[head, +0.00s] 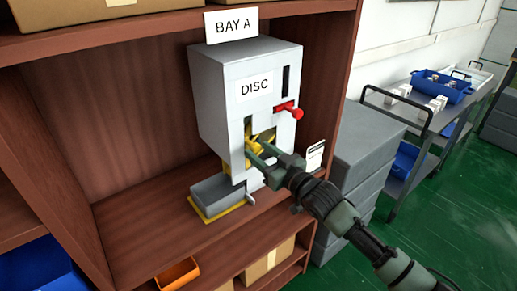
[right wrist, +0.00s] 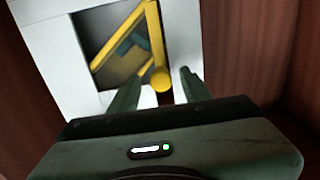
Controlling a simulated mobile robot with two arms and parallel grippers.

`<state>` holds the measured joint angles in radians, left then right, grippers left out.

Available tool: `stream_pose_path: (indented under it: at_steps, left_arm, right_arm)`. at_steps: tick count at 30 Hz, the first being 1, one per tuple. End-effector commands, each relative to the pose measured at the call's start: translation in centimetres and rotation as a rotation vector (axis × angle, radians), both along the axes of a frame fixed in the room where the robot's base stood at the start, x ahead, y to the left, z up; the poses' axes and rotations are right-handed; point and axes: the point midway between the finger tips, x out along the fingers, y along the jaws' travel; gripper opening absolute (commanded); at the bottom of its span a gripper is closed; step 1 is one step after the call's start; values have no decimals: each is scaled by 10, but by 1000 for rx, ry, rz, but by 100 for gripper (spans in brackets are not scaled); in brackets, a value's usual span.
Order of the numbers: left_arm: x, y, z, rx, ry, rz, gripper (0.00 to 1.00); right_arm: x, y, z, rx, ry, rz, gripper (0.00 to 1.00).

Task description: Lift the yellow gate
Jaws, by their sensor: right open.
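The yellow gate (head: 253,144) is in the opening of a white dispenser box (head: 235,85) marked DISC, under the BAY A sign. In the right wrist view the gate (right wrist: 157,45) shows as yellow bars across a dark square opening, with a round yellow knob end (right wrist: 160,79) facing me. A teal thing (right wrist: 132,44) shows inside the opening. My right gripper (head: 258,158) is open at the front of the box. In the right wrist view its fingers (right wrist: 158,88) are apart, one on each side of the knob end; I cannot tell if they touch it. My left gripper is not in view.
A red lever (head: 288,110) sticks out above and right of the gate. Wooden shelf walls (head: 335,75) enclose the bay. An orange bin (head: 177,273) sits on the shelf below.

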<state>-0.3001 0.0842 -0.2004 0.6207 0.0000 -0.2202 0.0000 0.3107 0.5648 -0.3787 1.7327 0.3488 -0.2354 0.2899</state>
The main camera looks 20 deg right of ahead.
Motion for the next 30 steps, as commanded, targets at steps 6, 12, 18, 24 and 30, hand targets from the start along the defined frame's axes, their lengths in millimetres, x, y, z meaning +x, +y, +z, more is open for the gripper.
stream_pose_path:
  at_steps: [6,12,18,24,30]
  left_arm:
    - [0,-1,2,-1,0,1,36]
    - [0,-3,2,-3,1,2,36]
    - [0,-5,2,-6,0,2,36]
    - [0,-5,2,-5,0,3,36]
    - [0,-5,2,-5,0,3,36]
  right_arm:
    - [9,4,-1,0,1,0,48]
    - [8,3,-1,-1,1,0,39]
    - [8,3,-1,-1,1,0,0]
    - [8,3,-1,-1,1,0,0]
    - [8,3,0,-1,1,0,0]
